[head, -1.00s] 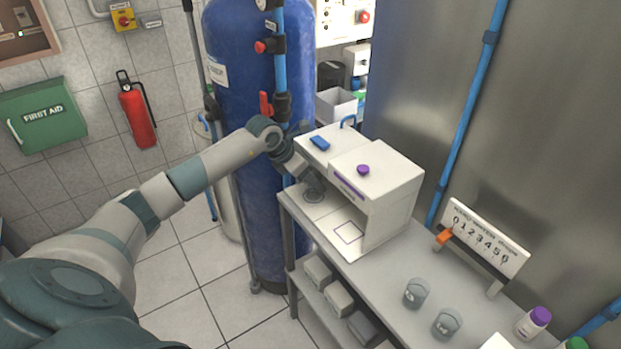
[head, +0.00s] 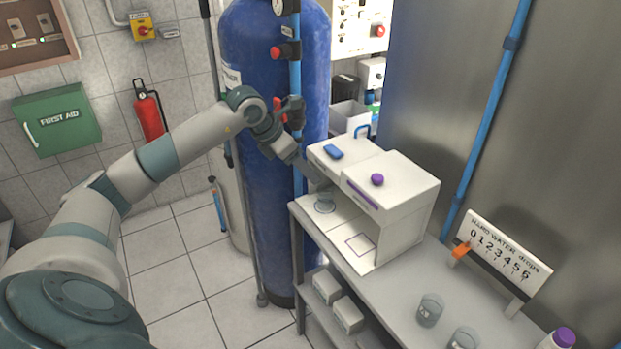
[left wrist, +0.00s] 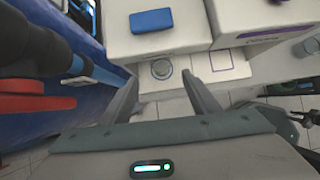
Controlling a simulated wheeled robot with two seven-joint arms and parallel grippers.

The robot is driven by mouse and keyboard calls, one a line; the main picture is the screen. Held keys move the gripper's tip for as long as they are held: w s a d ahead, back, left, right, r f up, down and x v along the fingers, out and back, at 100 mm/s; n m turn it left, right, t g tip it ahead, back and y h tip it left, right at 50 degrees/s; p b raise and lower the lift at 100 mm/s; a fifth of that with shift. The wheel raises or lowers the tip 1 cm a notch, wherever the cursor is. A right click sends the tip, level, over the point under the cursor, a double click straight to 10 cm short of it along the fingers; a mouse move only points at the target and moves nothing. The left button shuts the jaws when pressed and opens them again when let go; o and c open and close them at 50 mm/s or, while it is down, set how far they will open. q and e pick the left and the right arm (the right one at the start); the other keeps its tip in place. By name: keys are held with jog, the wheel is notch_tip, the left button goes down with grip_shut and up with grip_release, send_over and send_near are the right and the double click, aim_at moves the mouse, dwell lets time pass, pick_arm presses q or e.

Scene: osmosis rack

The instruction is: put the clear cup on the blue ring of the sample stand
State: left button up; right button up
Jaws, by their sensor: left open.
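A small clear cup (head: 325,200) stands upright on the floor of the white sample stand (head: 400,225), in the bay below the blue block. In the left wrist view the cup (left wrist: 162,69) is seen from above as a grey circle with a dark round outline around or under it; the ring's blue is hard to make out.
A purple-outlined square (head: 360,245) marks the empty bay beside the cup. A blue block (head: 333,152) and purple knob (head: 377,179) sit on top. Two more clear cups (head: 430,310) stand on the bench near the number board (head: 492,253). A blue tank (head: 262,130) stands close by my arm.

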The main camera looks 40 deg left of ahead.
pick_arm(q)
jog(key=shift+s+r, duration=0.2)
jog(key=shift+r, duration=0.15)
dwell(0.4)
jog(key=shift+a, duration=0.1)
jog(key=shift+c, duration=0.5)
